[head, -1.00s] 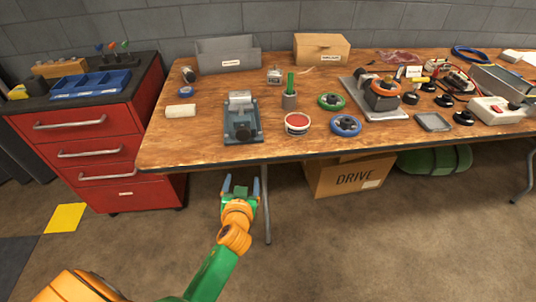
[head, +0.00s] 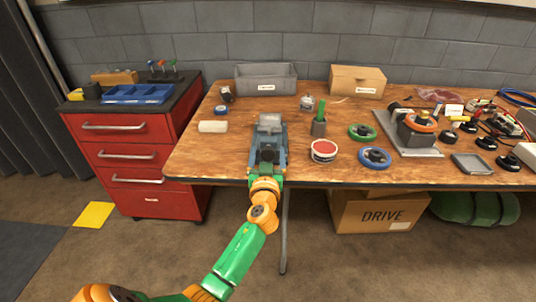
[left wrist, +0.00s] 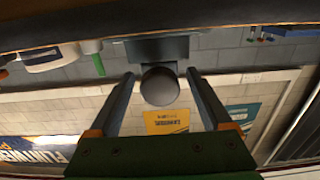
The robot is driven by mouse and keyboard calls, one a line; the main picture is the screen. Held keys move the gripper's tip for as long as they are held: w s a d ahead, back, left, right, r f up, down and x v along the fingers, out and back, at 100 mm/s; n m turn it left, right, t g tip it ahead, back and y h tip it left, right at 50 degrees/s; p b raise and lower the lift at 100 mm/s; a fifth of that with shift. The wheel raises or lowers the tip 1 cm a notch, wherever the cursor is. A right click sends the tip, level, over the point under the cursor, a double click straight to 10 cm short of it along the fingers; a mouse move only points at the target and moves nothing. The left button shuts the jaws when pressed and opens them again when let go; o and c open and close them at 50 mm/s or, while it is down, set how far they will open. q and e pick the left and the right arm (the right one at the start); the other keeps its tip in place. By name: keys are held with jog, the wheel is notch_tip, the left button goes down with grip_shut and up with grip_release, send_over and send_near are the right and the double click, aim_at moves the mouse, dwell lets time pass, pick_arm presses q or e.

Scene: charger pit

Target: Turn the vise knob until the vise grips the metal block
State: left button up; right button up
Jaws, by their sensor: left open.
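The grey-blue vise (head: 270,137) stands near the front edge of the wooden table, with the light grey metal block (head: 269,120) at its top. In the left wrist view the round dark vise knob (left wrist: 160,87) faces the camera, with the vise body (left wrist: 158,49) behind it. My left gripper (head: 266,160) is at the table's front edge, in front of the vise. Its fingers also show in the left wrist view (left wrist: 160,95), open, one on each side of the knob with gaps. Whether the block touches the jaws is too small to tell. My right gripper is out of view.
A white roll (head: 212,127) lies left of the vise. A green-handled tool in a cup (head: 319,126), a red-topped tin (head: 323,151) and a blue handwheel (head: 374,157) are to its right. A red drawer cabinet (head: 135,160) stands left of the table.

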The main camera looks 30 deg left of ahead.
pick_arm(q)
grip_shut()
jog(key=shift+m, duration=0.3)
